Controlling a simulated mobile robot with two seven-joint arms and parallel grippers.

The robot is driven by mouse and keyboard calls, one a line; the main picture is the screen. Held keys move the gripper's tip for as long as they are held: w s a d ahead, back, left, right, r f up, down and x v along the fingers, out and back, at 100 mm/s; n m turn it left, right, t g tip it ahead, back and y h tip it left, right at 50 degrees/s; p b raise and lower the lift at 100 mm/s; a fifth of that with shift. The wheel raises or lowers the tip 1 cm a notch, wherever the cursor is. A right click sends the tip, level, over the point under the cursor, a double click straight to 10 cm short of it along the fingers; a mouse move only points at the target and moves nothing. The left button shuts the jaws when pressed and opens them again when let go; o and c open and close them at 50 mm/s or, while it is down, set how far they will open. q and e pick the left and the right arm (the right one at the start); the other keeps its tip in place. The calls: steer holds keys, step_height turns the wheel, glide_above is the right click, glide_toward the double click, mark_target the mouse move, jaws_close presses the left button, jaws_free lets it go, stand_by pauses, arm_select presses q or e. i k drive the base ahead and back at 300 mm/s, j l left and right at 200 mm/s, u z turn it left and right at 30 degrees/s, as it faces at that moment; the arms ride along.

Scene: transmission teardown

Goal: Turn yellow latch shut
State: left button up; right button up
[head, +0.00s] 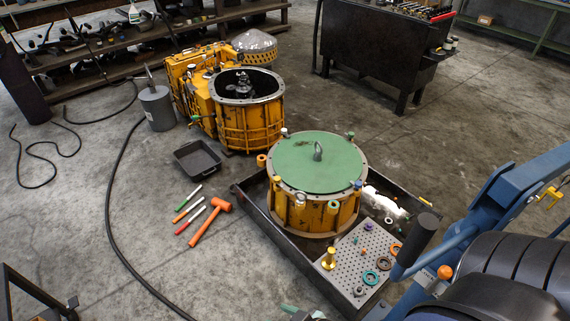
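A round yellow drum housing (312,217) stands in a black tray. A green lid (315,162) with a grey lifting handle (318,150) covers its top. Several small upright cylindrical pieces stand around its rim. One is yellow (277,182), at the front left of the rim, and looks like the yellow latch. A pale one (300,200) and a green one (333,206) stand further along the front. They are too small to tell whether any is turned open or shut. Neither of my grippers can be made out in this view.
The black tray (259,221) also holds a perforated plate (343,272) with a yellow post and rings. An orange mallet (211,221) and markers lie left. Another yellow housing (249,119) stands behind. A blue steel arm (512,196) and black rounded shapes crowd the right.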

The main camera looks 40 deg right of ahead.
mark_target(277, 179)
steer(key=i+j+z, duration=0.15)
steer(key=i+z, duration=0.3)
steer(key=i+j+z, duration=0.25)
steer(key=i+z, duration=0.2)
steer(key=i+j+z, duration=0.55)
steer(key=j, duration=0.25)
steer(key=i+j+z, duration=0.1)
steer(key=j+z, duration=0.2)
steer(key=j, duration=0.55)
